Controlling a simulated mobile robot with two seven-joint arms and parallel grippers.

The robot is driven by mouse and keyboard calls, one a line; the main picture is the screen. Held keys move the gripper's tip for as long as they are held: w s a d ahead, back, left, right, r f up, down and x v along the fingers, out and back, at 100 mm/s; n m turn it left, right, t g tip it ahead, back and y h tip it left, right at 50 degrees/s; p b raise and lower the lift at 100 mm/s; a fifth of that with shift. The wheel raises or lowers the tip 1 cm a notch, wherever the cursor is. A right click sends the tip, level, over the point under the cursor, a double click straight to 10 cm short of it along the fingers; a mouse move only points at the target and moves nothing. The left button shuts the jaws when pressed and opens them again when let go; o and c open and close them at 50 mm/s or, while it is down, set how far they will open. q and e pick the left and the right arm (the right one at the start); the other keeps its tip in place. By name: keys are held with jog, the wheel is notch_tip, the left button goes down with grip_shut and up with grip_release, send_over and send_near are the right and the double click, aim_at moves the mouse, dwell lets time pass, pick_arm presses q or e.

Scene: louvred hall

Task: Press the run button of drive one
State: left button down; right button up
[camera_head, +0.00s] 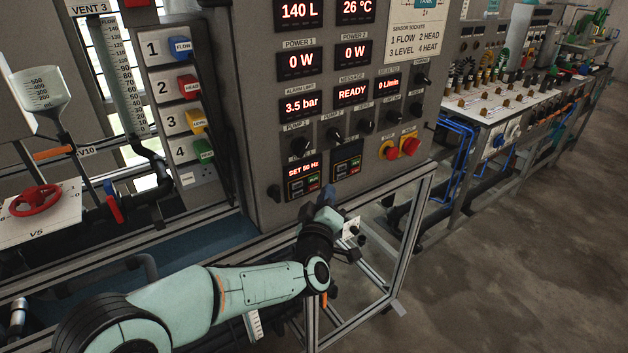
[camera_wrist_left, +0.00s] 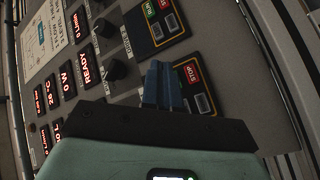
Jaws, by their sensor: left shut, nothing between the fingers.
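Drive one (camera_head: 303,181) is the left of two small drive panels low on the grey cabinet, its display reading SET 50 Hz. My left gripper (camera_head: 327,196) is shut and empty, just below and right of drive one. Its blue fingertips (camera_wrist_left: 161,84) point at the panel; I cannot tell whether they touch it. My right gripper is not in view.
The second drive (camera_head: 347,160) sits right of drive one, with knobs (camera_head: 334,133) above. Red stop buttons (camera_head: 410,146) stick out farther right. A metal frame rail (camera_head: 392,190) runs below the cabinet. Open floor (camera_head: 520,240) lies to the right.

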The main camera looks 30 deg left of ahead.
pick_arm(q)
jog(key=shift+w+a+b, duration=0.15)
jog(key=shift+w+a, duration=0.05)
jog(key=shift+a, duration=0.3)
jog(key=shift+w+a+b, duration=0.15)
jog(key=shift+w+a, duration=0.05)
jog(key=shift+a, duration=0.3)
jog(key=shift+a, duration=0.1)
dwell(1.3)
jog(key=shift+w+a+b, duration=0.15)
jog(key=shift+a+b, duration=0.15)
jog(key=shift+w+a, duration=0.15)
jog(key=shift+a, duration=0.2)
dwell(0.5)
jog(key=shift+d, duration=0.1)
jog(key=shift+s+d, duration=0.3)
jog(key=shift+d, duration=0.35)
jog(key=shift+d, duration=0.1)
